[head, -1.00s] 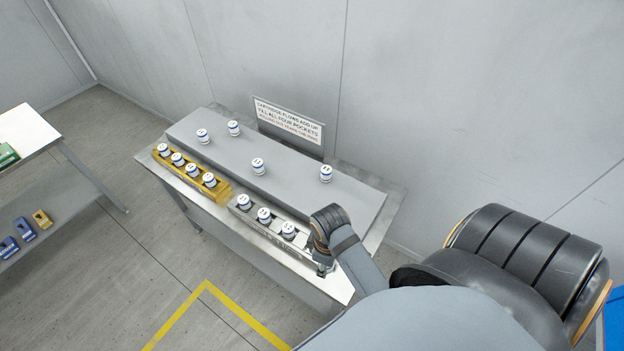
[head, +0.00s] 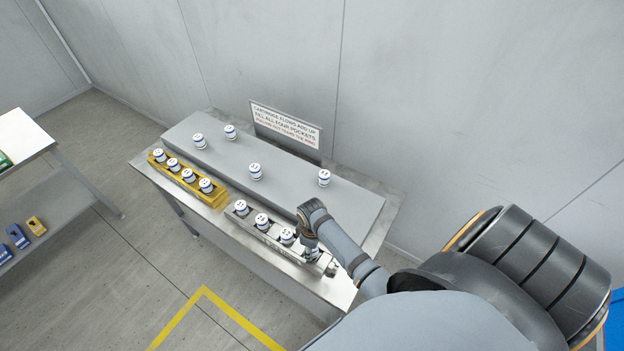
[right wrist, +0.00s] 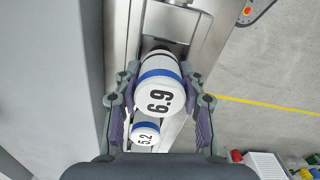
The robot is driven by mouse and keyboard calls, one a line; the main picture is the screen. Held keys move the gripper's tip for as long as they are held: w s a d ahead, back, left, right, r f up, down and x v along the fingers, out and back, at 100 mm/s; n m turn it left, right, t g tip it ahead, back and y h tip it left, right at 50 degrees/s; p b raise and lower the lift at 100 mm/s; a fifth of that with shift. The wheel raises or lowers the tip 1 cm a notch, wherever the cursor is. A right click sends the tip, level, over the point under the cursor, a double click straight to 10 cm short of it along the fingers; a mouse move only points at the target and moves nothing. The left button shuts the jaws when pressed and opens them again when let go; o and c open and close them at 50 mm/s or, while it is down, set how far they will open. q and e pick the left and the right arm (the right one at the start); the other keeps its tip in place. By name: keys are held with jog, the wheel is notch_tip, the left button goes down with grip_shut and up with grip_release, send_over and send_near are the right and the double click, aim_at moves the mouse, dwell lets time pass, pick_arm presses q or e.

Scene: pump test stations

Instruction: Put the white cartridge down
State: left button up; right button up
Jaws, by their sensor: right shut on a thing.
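My right gripper (right wrist: 162,100) is shut on a white cartridge (right wrist: 158,88) with a blue band and the label 6.9. In the head view, my right gripper (head: 312,254) is at the right end of the grey rack (head: 272,241), and my arm mostly hides the held cartridge. A cartridge marked 5.2 (right wrist: 145,134) shows just below the held one in the right wrist view. I cannot tell whether the held cartridge touches the rack. My left gripper is not in view.
A yellow rack (head: 217,198) holding several cartridges stands left of the grey one. Several more cartridges stand on the raised grey shelf (head: 290,182) behind, before a sign (head: 286,127). Another table (head: 22,132) is at far left, with blue and yellow items below.

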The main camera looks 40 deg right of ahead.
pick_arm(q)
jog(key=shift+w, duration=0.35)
pick_arm(e)
jog(key=shift+f, duration=0.55)
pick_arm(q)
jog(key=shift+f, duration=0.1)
pick_arm(e)
jog(key=o, duration=1.3)
jog(key=shift+c, duration=0.2)
jog(key=shift+r, duration=0.1)
pick_arm(q)
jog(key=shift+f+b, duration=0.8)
jog(key=shift+b, duration=0.1)
pick_arm(e)
notch_tip(320, 180, up, 13)
jog(key=shift+r, duration=0.1)
